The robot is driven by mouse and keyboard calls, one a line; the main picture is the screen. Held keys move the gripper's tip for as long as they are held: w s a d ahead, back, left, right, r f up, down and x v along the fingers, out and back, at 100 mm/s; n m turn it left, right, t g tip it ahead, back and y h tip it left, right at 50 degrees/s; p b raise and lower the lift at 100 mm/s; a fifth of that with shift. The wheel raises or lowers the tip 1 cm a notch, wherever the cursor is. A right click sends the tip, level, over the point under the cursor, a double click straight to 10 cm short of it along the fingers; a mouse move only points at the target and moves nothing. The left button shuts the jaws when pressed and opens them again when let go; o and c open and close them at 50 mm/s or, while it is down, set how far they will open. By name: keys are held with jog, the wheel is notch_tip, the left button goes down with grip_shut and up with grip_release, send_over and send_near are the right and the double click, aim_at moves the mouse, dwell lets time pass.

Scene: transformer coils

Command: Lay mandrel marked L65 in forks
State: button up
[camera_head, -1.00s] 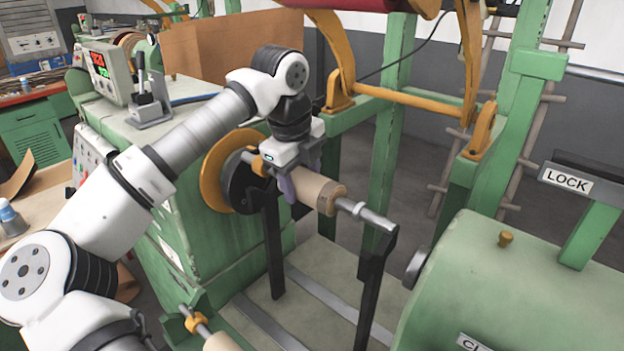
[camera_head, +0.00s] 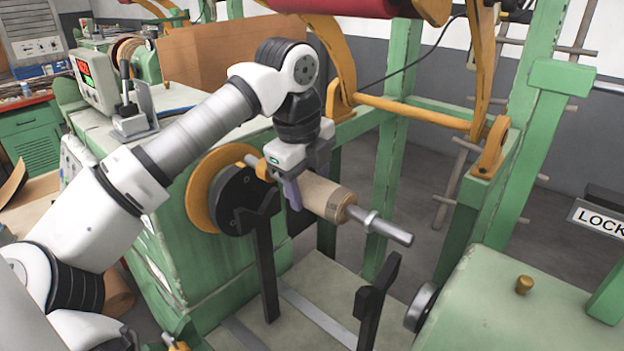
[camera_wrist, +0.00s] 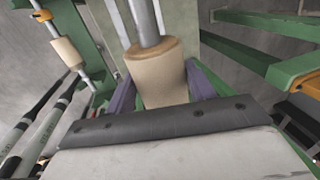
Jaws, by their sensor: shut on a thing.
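My gripper (camera_head: 308,184) is shut around the mandrel's wooden cylinder (camera_head: 328,199). The mandrel has a steel shaft (camera_head: 392,230) with a ring at its near end and a yellow collar at its far end. Its marking is not readable. The two black forks, the near one (camera_head: 372,310) and the far one (camera_head: 266,260), stand below it. The near shaft end hangs above the near fork, apart from it. The far end is over the far fork, by the faceplate (camera_head: 235,200); contact there is unclear. The wrist view shows the held cylinder (camera_wrist: 157,72) between purple fingers.
A green winding machine (camera_head: 185,250) with an orange disc stands behind the forks. A green tailstock housing (camera_head: 500,310) is at right. Another mandrel (camera_wrist: 67,52) with a yellow collar shows in the wrist view. An orange-armed green frame (camera_head: 390,150) rises behind.

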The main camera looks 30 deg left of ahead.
notch_tip(320, 180, down, 11)
jog(key=b, duration=0.5)
dwell(0.4)
jog(key=shift+f+b, duration=0.25)
jog(key=shift+b, duration=0.05)
dwell(0.7)
jog(key=o, duration=1.5)
jog(key=s+r+b, duration=0.1)
jog(key=r, duration=0.8)
jog(key=s+r+b, duration=0.1)
jog(key=r, duration=0.3)
jog(key=shift+s+a+r+b, duration=0.15)
jog(key=shift+s+r+b, duration=0.15)
jog(key=shift+b, duration=0.05)
jog(key=shift+f, duration=0.1)
